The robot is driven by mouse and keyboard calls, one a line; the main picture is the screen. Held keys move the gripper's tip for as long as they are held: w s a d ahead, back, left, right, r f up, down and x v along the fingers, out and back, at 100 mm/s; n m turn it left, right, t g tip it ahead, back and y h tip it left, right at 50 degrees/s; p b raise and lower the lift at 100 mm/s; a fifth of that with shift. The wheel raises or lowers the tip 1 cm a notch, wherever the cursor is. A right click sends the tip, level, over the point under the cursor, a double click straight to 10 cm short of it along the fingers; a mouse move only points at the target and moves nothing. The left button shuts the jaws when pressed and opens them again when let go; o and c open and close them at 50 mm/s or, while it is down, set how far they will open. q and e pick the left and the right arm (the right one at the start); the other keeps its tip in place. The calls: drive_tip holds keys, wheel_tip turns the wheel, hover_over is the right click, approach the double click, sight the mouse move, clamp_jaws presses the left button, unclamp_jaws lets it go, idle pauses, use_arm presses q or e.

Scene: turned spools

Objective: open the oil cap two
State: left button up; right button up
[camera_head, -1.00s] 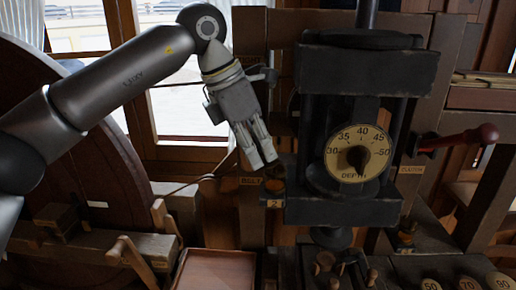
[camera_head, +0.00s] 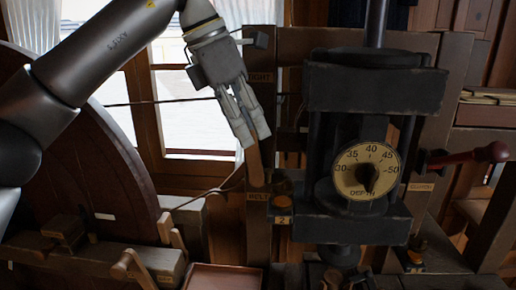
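The oil cap two, a small brownish round cap (camera_head: 283,187), sits on the left side of the black press, just above a small plate marked 2 (camera_head: 283,220). My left gripper (camera_head: 255,140) points down, above and to the left of the cap, apart from it. Its two fingers lie close together; I cannot tell whether they are open or shut. Nothing clearly shows held in them. A wooden lever (camera_head: 254,165) rises right by the fingertips; I cannot tell whether they touch. My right gripper is not in view.
The black press with a DEPTH dial (camera_head: 367,170) stands right of the cap. A red-handled lever (camera_head: 470,156) juts out at right. A large wooden wheel (camera_head: 90,170) stands at left.

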use_arm(q)
drive_tip(key=shift+v, duration=1.4)
